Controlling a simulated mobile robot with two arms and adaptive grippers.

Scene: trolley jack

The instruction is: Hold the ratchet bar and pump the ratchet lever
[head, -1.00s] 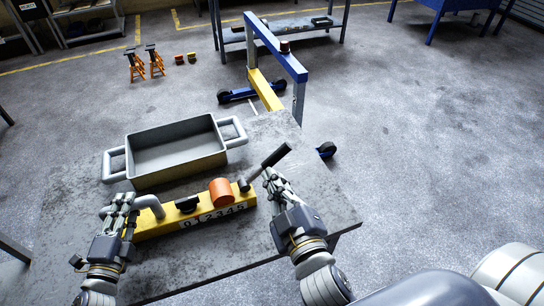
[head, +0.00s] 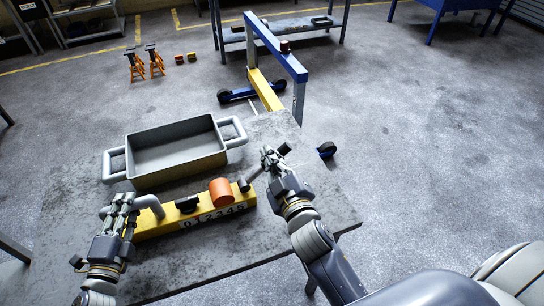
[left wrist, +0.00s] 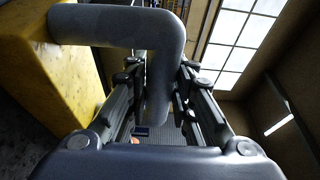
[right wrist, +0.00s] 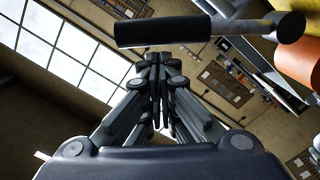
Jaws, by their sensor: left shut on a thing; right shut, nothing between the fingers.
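The yellow ratchet bar (head: 165,226), numbered along its front, lies on the table. A grey bent handle (left wrist: 165,60) is at its left end, and my left gripper (head: 122,205) is shut on it. An orange cylinder (head: 221,191) and a black piece (head: 187,204) sit on top. The ratchet lever is at the right end; its black grip (right wrist: 165,29) shows whole in the right wrist view, but my right gripper partly hides the lever in the head view. My right gripper (head: 270,154) is shut and empty beside the grip. I cannot tell whether they touch.
A grey tray (head: 147,178) with two side handles stands on the table (head: 240,246) behind the bar. A blue and yellow hoist frame (head: 275,45) stands beyond the table's far edge. The table's front right is bare.

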